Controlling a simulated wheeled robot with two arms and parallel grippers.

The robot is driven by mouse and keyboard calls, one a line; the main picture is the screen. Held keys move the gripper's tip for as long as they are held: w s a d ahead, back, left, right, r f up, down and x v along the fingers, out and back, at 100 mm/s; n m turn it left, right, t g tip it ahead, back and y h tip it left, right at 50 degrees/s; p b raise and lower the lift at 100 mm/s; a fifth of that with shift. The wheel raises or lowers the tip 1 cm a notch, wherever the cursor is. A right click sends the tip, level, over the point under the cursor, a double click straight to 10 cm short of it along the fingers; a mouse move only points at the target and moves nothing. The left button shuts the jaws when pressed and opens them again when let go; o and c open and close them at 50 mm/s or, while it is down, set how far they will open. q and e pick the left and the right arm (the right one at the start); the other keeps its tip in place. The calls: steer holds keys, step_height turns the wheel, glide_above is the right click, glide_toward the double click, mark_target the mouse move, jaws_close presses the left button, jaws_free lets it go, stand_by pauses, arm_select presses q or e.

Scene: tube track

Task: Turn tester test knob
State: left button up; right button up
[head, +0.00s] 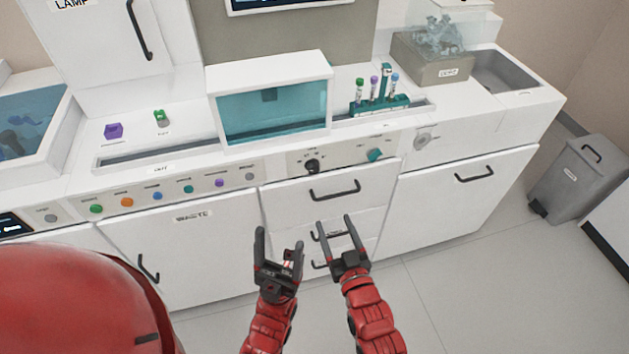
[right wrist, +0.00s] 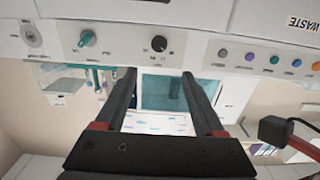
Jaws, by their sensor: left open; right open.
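A black knob (head: 312,166) and a teal knob (head: 375,154) sit on the white front panel (head: 343,158) below the glass-fronted box. The labels are too small to tell which is the test knob. In the right wrist view, which is upside down, the black knob (right wrist: 159,44) shows beyond the fingertips and the teal knob (right wrist: 87,38) to its left. My right gripper (head: 335,222) is open and empty, in front of the drawers and apart from both knobs. It also shows in the right wrist view (right wrist: 159,74). My left gripper (head: 280,240) is open and empty beside it.
The glass-fronted box (head: 272,110) stands above the panel, with a teal tube rack (head: 380,108) to its right. Several coloured buttons (head: 127,202) line the panel to the left. A drawer handle (head: 335,190) juts out below the knobs. A grey bin (head: 578,180) stands far right.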

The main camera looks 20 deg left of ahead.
mark_target(314, 171)
steer(key=p+x, duration=0.2)
steer(key=x, duration=1.5)
steer(key=shift+r+p, duration=0.1)
steer(key=shift+p, duration=0.25)
jaws_close()
